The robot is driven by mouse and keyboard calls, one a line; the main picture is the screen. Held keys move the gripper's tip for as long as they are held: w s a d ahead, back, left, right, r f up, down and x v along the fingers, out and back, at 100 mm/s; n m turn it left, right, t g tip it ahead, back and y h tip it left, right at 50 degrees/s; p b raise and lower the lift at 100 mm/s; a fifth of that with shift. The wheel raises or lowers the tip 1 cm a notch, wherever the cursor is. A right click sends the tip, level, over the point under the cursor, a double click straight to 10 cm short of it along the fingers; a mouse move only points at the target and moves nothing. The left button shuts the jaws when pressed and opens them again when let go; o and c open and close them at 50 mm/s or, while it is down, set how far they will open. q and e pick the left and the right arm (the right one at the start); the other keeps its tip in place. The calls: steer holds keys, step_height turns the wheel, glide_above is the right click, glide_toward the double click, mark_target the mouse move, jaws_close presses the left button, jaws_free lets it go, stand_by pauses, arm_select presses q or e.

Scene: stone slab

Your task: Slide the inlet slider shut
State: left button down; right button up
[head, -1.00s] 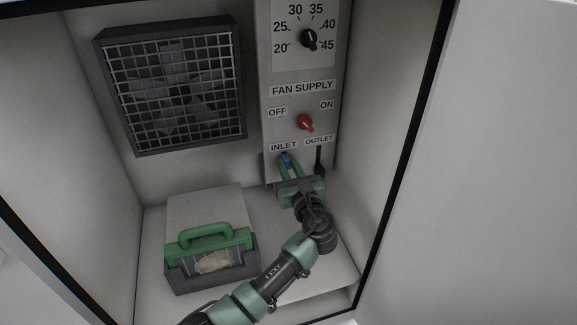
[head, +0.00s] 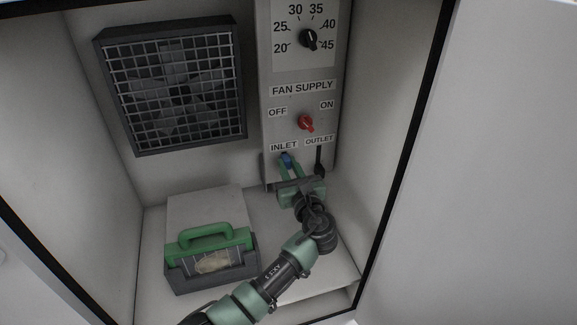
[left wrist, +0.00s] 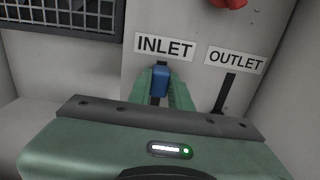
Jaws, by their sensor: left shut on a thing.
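The blue inlet slider (head: 286,160) sits at the top of its slot, just under the INLET label, on the grey control panel (head: 296,72). My left gripper (head: 288,164) is shut on the slider, with a green finger on each side of it. In the left wrist view the blue slider (left wrist: 160,80) shows between the fingers (left wrist: 161,90), close below the INLET label (left wrist: 165,46). The gripper body hides the lower part of the inlet slot. My right gripper is not in view.
The dark outlet slot (head: 319,158) is just right of the inlet. A red knob (head: 305,123) is above, and a black dial (head: 309,39) higher up. A fan grille (head: 174,88) is at left. A green-handled box (head: 212,262) stands on the cabinet floor.

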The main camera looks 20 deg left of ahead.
arm_select(q)
steer(key=shift+f, duration=0.35)
step_height(320, 180, down, 6)
steer(key=b, duration=0.3)
steer(key=shift+r, duration=0.1)
steer(key=c, duration=1.3)
jaws_free()
steer(key=shift+s+d, duration=0.1)
